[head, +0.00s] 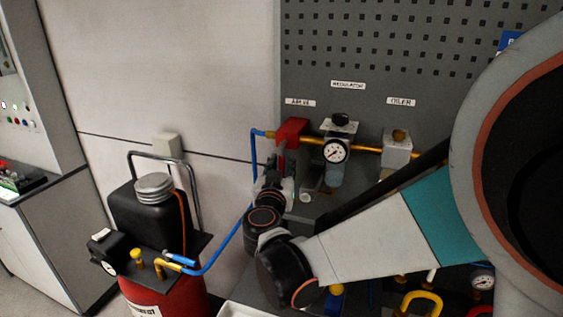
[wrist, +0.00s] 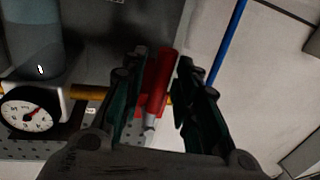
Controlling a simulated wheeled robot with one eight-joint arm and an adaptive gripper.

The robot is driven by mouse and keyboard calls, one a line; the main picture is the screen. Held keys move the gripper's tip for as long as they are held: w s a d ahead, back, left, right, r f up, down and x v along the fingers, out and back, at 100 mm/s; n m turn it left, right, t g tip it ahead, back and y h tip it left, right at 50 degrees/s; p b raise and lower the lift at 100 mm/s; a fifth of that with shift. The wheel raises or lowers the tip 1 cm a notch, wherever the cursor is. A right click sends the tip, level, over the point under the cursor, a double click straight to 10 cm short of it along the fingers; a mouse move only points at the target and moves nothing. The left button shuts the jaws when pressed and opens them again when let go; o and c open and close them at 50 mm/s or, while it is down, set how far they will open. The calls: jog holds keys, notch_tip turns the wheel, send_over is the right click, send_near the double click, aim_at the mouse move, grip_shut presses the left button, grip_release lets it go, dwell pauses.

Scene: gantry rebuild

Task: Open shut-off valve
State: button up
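The shut-off valve (head: 291,129) is a red block at the left end of a brass pipe, below a small label on the grey panel. Its red lever (wrist: 160,84) shows in the wrist view, lying between the two fingers. My gripper (wrist: 155,78) is open, with one finger on each side of the lever.
A regulator with a round gauge (head: 335,151) and an oiler (head: 398,149) sit right of the valve on the brass pipe (head: 367,148). A blue hose (head: 225,246) runs from the valve to a red compressor tank (head: 168,298) at lower left. The pale wall (head: 170,65) is bare.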

grip_shut()
jog(key=shift+w+a, duration=0.1)
jog(key=shift+w+a+r+m+t+h+b, duration=0.25)
jog(key=shift+a+m, duration=0.4)
jog(key=shift+m, duration=0.9)
jog(key=shift+w+a+r+m+t+h+b, duration=0.25)
jog(key=shift+a+m, duration=0.35)
jog(key=shift+m, duration=1)
jog(key=shift+w+a+r+m+t+h+b, duration=0.1)
jog(key=shift+w+a+r+m+t+b, duration=0.15)
jog(key=shift+a+m, duration=0.85)
jog(key=shift+s+d+m, duration=0.1)
jog(key=shift+d+m, duration=0.35)
jog(key=shift+m, duration=0.1)
jog(key=shift+o, duration=2)
grip_release()
jog(key=shift+r, duration=0.1)
